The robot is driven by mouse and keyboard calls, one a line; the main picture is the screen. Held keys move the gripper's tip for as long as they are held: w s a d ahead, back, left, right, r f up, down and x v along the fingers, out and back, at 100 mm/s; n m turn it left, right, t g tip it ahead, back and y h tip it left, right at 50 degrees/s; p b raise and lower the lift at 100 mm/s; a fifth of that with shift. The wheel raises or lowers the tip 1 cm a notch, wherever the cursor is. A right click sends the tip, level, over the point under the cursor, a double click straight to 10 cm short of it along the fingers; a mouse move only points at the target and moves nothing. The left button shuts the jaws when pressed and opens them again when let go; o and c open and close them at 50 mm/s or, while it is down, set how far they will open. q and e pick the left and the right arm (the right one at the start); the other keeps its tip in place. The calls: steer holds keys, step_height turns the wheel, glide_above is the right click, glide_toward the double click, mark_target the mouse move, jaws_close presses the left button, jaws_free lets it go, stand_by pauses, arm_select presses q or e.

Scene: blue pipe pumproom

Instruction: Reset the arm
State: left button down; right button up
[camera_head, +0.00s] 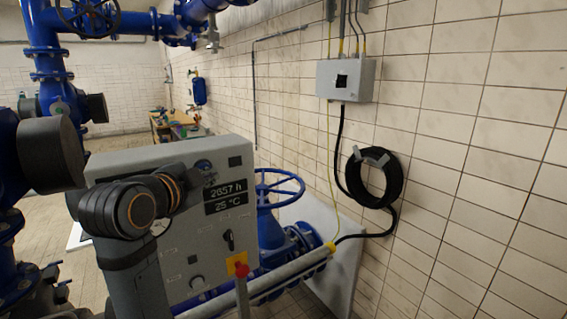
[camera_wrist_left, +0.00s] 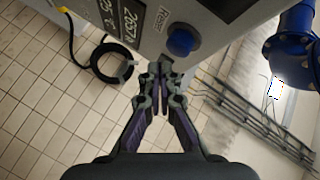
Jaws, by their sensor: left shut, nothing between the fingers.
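A grey control panel (camera_head: 180,255) stands in front of me, with dark displays (camera_head: 226,197) reading "2657 h" and "25 °C". A round blue button (camera_head: 203,164) sits near its top; in the left wrist view the blue button (camera_wrist_left: 182,40) stands out from the panel beside a small white label. My left gripper (camera_head: 205,177) is in front of the panel, close to the button. In the wrist view my left gripper (camera_wrist_left: 160,70) is shut and empty, its tips just beside the button; whether they touch it I cannot tell. My right gripper is not in view.
A red button on a yellow plate (camera_head: 240,269) and a black switch (camera_head: 228,240) are lower on the panel. A blue valve wheel (camera_head: 278,187) and pipes stand behind it. A coiled black hose (camera_head: 375,178) and a grey box (camera_head: 345,79) are on the tiled wall.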

arm_select(q)
steer(key=a+f+n, duration=0.1)
steer(key=f, duration=0.3)
steer(key=f+n+g, duration=0.1)
steer(key=f, duration=0.3)
steer(key=a+f+g, duration=0.1)
steer(key=f, duration=0.3)
steer(key=shift+w+a+n+y, duration=0.3)
steer(key=shift+a+n+y, duration=0.05)
steer(key=shift+n+y, duration=0.05)
steer(key=s+a+f+n+g+y, duration=0.1)
steer(key=s+f+n+g, duration=0.15)
steer(key=f, duration=0.45)
steer(key=s+a+f+n+g, duration=0.1)
steer(key=s+f, duration=0.2)
steer(key=f, duration=0.4)
steer(key=s+a+f+n+g+y, duration=0.25)
steer(key=s+f+n+g, duration=0.35)
steer(key=s+f, duration=1.45)
steer(key=s+a+f+g+b, duration=0.1)
steer(key=s+a+f, duration=0.1)
steer(key=f, duration=1.3)
steer(key=s+a+f+g+b, duration=0.1)
steer(key=s+f+b, duration=0.15)
steer(key=f, duration=1.25)
steer(key=s+a+f, duration=0.1)
steer(key=s+f, duration=1.4)
steer(key=s, duration=0.2)
steer(key=shift+s+n+h, duration=0.25)
steer(key=shift+n+h, duration=0.2)
